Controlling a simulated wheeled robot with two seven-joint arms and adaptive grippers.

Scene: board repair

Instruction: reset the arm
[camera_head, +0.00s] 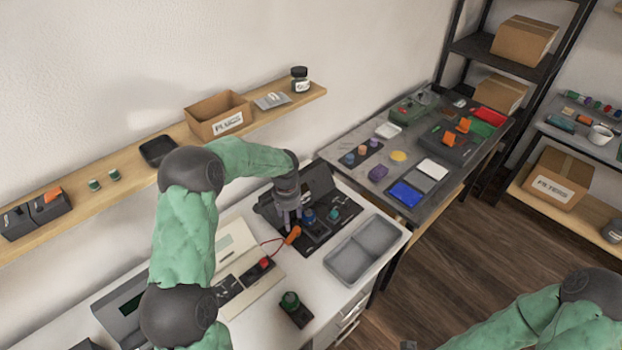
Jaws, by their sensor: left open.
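My left arm comes in from the left over the white workbench (335,277). Its gripper (292,222) points down, open, over the black board (338,226) at the bench's back. The fingertips are close to the board's left part; I cannot tell whether they touch anything. Blue and teal round parts (309,214) stand on the board just right of the fingers. An orange piece (293,235) with a red lead lies in front of the fingertips.
A green knob on a black base (293,309) stands in front. A wall shelf (132,184) holds an open carton (218,116). A dark side table (410,207) carries several coloured parts.

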